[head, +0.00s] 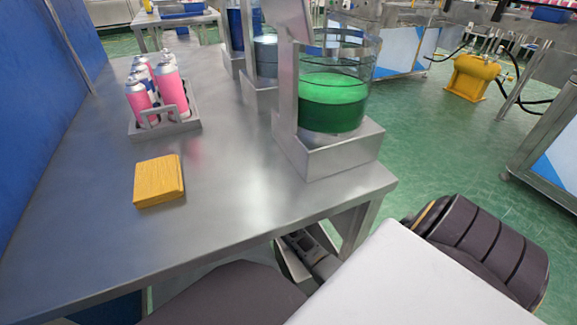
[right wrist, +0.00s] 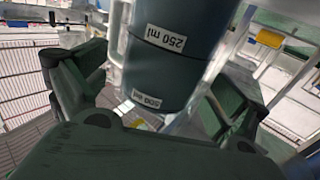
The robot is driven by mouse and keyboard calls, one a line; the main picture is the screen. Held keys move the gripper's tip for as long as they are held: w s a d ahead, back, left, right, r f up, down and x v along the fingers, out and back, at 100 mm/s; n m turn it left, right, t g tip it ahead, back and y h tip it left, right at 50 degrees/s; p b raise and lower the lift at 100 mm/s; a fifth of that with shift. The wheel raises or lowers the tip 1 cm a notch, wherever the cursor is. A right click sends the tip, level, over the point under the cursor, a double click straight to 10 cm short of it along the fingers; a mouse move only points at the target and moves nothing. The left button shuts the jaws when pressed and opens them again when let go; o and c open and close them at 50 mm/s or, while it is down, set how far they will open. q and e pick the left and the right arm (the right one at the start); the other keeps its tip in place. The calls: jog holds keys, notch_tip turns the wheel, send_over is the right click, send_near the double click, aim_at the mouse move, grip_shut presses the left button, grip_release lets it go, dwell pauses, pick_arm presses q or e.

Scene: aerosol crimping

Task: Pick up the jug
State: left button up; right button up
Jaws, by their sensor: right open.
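In the right wrist view a dark grey-green, round-sided vessel, which looks like the jug (right wrist: 165,65), fills the middle. It carries white labels reading 250 ml and, less clearly, 500 ml. My right gripper (right wrist: 155,100) is open, with one finger on each side of the vessel. The fingers look apart from its wall, though I cannot tell the depth. I cannot make out the jug in the head view. Neither my left gripper nor my right gripper shows clearly there.
On the steel table (head: 235,210) lie a yellow block (head: 159,181) and a metal rack (head: 190,124) with several pink cans (head: 171,90). A glass vessel of green liquid (head: 332,100) sits in a steel stand (head: 335,155) near the right edge. Blue-liquid vessels (head: 266,55) stand behind.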

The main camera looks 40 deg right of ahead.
pick_arm(q)
jog(key=shift+f, duration=0.45)
pick_arm(e)
jog(key=shift+x, duration=1.2)
jog(key=c, duration=0.4)
pick_arm(q)
jog(key=shift+r, duration=0.1)
pick_arm(e)
jog(key=shift+r, duration=0.1)
jog(key=c, duration=1.2)
jog(key=shift+r, duration=0.15)
